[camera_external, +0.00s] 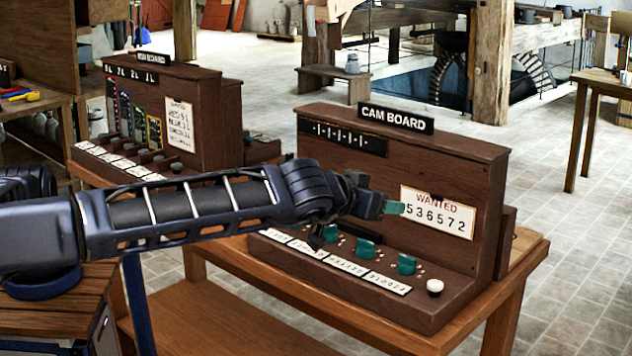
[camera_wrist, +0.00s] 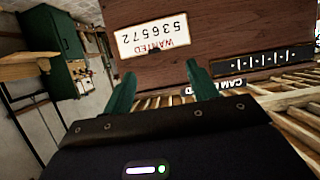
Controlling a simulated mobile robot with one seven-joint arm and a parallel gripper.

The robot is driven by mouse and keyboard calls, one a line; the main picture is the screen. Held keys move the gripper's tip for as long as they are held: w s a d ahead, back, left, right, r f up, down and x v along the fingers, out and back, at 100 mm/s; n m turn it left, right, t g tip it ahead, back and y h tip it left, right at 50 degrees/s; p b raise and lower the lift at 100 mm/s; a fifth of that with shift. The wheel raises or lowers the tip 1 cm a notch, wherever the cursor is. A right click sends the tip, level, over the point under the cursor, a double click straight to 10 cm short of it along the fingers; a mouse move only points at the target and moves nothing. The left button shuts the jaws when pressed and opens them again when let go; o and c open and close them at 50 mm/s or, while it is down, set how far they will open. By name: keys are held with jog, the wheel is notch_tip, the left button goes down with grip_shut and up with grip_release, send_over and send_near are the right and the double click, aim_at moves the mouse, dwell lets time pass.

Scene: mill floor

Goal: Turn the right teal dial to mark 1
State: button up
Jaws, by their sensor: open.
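The cam board (camera_external: 460,175) is a dark wooden cabinet with a sloped front ledge. The right teal dial (camera_external: 406,264) sits at the right end of the dial row on that ledge, above a white numbered strip (camera_external: 385,283). More teal dials show to its left, including the middle one (camera_external: 366,248), and one is partly hidden by my arm. My gripper (camera_external: 392,207) is above the ledge, in front of the upright panel, apart from the dials. In the wrist view my gripper (camera_wrist: 161,74) has its two teal fingers spread with nothing between them. No dial shows there.
A card reading WANTED 536572 (camera_external: 438,212) is on the panel close to my fingers; it appears inverted in the wrist view (camera_wrist: 153,37). A black display with white marks (camera_external: 343,138) is at the upper left. A white knob (camera_external: 435,287) stands right of the dials. Another wooden cabinet (camera_external: 205,115) stands behind.

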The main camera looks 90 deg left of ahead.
send_near(404, 262)
jog(key=x, duration=0.9)
jog(key=shift+w+d, duration=0.1)
jog(key=shift+w, duration=0.05)
jog(key=shift+c, duration=0.5)
jog(key=c, duration=0.9)
jog(key=shift+a+m+t+h, duration=0.1)
jog(key=shift+m+t+h, duration=0.55)
jog(key=shift+m+h, duration=0.35)
jog(key=shift+a+m+t+h, duration=0.15)
jog(key=shift+m+t+h, duration=0.5)
jog(key=shift+m+h, duration=0.35)
jog(key=shift+s+m+t+h, duration=0.2)
jog(key=shift+m+t+h, duration=0.2)
jog(key=shift+m+h, duration=0.5)
